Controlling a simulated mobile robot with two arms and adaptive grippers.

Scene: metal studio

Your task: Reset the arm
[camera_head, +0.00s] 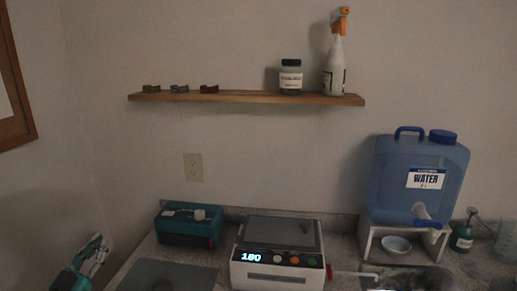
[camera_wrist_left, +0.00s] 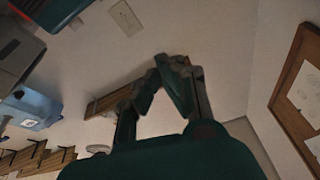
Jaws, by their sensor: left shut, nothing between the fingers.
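My left gripper (camera_head: 97,246) is low at the left edge of the head view, in front of the wall and left of the counter items. Only its teal and grey end shows there. In the left wrist view its two fingers (camera_wrist_left: 166,72) meet at the tips, shut with nothing between them. It is apart from every object on the counter and shelf. My right gripper does not show in either view.
A teal box (camera_head: 188,226) and a white device reading 180 (camera_head: 277,273) stand on the counter. A blue water jug (camera_head: 416,175) sits on a white stand at right. A wooden shelf (camera_head: 240,97) holds a jar, a spray bottle and small items. A framed board (camera_wrist_left: 303,90) hangs nearby.

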